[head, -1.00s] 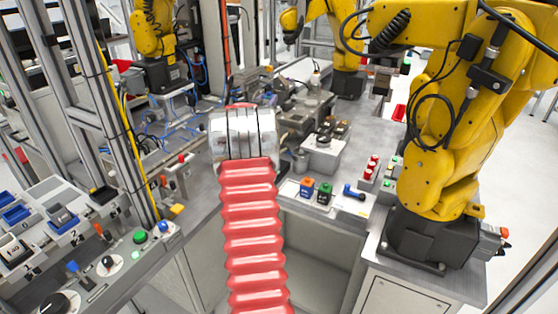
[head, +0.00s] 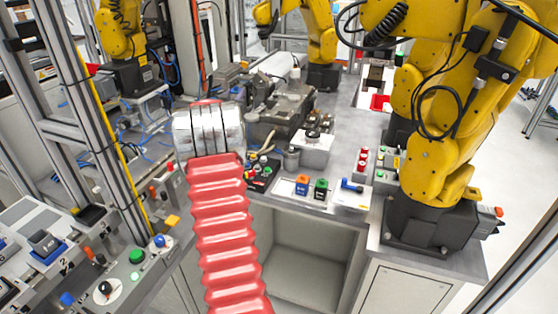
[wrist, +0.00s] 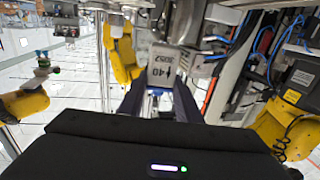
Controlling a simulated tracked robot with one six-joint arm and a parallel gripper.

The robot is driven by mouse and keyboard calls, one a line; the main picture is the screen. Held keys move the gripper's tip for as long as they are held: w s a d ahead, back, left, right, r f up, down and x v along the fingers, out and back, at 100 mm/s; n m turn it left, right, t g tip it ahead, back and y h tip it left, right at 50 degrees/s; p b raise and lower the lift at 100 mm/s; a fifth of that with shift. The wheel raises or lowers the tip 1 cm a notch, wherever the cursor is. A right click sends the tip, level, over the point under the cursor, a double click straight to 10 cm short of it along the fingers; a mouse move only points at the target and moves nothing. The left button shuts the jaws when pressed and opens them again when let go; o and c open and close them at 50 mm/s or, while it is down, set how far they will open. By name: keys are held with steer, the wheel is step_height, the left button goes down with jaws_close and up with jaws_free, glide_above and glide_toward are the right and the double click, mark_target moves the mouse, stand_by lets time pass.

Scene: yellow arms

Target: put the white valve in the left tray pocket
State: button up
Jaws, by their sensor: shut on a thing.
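In the wrist view a pale block with dark printed marks sits between the two dark fingers of my gripper (wrist: 160,84). I take this block to be the white valve (wrist: 161,62). The gripper is shut on it, with a blue part showing just below the block. In the head view my silver wrist and red-sleeved arm hide the gripper and the valve. A grey panel with pockets (head: 22,262), one marked 2, is cut off at the left edge. A grey block on a blue base stands there. I cannot tell which pocket is the left tray pocket.
Metal posts (head: 95,120) and a green button (head: 136,256) stand close on the left. An orange-topped block (head: 302,184) and a green-topped block (head: 321,189) sit on the bench at centre right. A yellow robot arm (head: 440,130) rises at the right.

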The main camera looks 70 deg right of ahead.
steer(key=shift+w+a, duration=0.15)
steer(key=shift+w, duration=0.25)
steer(key=shift+w+a, duration=0.1)
steer(key=shift+w, duration=0.1)
steer(key=s+a+m+g, duration=0.1)
steer(key=s+a, duration=0.2)
steer(key=s, duration=0.5)
steer(key=s+a+m+g, duration=0.15)
steer(key=s+a, duration=0.25)
steer(key=s, duration=0.4)
steer(key=s+a+f+g, duration=0.1)
steer(key=s+a+f, duration=0.5)
steer(key=s+a, duration=0.25)
step_height(320, 180, down, 7)
steer(key=a, duration=0.2)
steer(key=shift+s+r, duration=0.15)
steer(key=shift+s, duration=0.15)
steer(key=shift+f, duration=0.2)
